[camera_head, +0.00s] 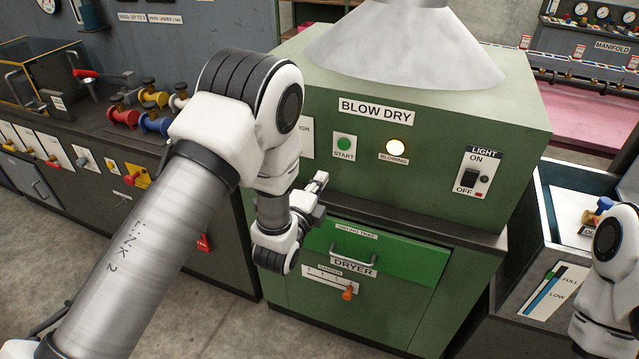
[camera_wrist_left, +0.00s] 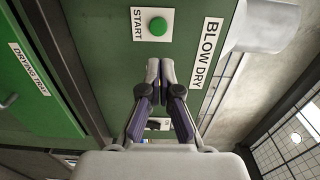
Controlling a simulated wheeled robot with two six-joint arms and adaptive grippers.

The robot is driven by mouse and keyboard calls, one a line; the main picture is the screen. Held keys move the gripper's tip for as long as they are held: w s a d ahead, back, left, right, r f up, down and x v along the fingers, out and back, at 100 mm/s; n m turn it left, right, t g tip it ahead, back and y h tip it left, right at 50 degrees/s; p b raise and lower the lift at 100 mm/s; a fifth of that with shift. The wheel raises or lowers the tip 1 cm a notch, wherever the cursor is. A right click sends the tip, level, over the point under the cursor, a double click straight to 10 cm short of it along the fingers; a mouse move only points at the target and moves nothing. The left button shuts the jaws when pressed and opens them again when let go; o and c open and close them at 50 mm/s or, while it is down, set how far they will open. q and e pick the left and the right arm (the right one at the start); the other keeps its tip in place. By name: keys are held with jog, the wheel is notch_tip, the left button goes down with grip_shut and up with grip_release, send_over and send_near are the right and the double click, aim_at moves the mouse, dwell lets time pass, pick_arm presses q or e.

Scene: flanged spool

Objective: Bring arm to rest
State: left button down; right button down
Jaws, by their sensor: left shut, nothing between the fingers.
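My left gripper (camera_head: 318,184) is in front of the green blow dry machine (camera_head: 430,130), below and left of the green START button (camera_head: 344,147). In the left wrist view its two fingers (camera_wrist_left: 160,70) are together with nothing between them, and the START button (camera_wrist_left: 158,26) is just beyond the tips. I cannot tell whether the tips touch the panel. My left arm reaches across the left half of the head view. Part of my right arm (camera_head: 610,270) shows at the right edge; its gripper is out of view.
A LIGHT switch (camera_head: 470,178) is on the right. Several coloured spools (camera_head: 123,113) stand on the left bench. A bin (camera_head: 560,200) stands at the right.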

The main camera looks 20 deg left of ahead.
pick_arm(q)
jog(key=s+a+f+n+g, duration=0.2)
jog(key=s+f+g, duration=0.1)
jog(key=s+f, duration=0.4)
jog(key=s+a+f+n+g+y, duration=0.1)
jog(key=s+f+n+g, duration=0.15)
jog(key=s+f, duration=0.4)
jog(key=s+a+f+n+g, duration=0.2)
jog(key=s+f+g, duration=0.25)
jog(key=f, duration=0.55)
jog(key=s+f+n+g, duration=0.2)
jog(key=s+n+g, duration=0.2)
jog(key=s, duration=0.6)
jog(key=s+f+n+g, duration=0.1)
jog(key=s+n+g, duration=0.3)
jog(key=s+n, duration=0.4)
jog(key=shift+s+d+f+h, duration=0.3)
jog(key=shift+s+d+f, duration=0.1)
jog(key=shift+s, duration=0.45)
jog(key=shift+r, duration=0.1)
dwell(2.9)
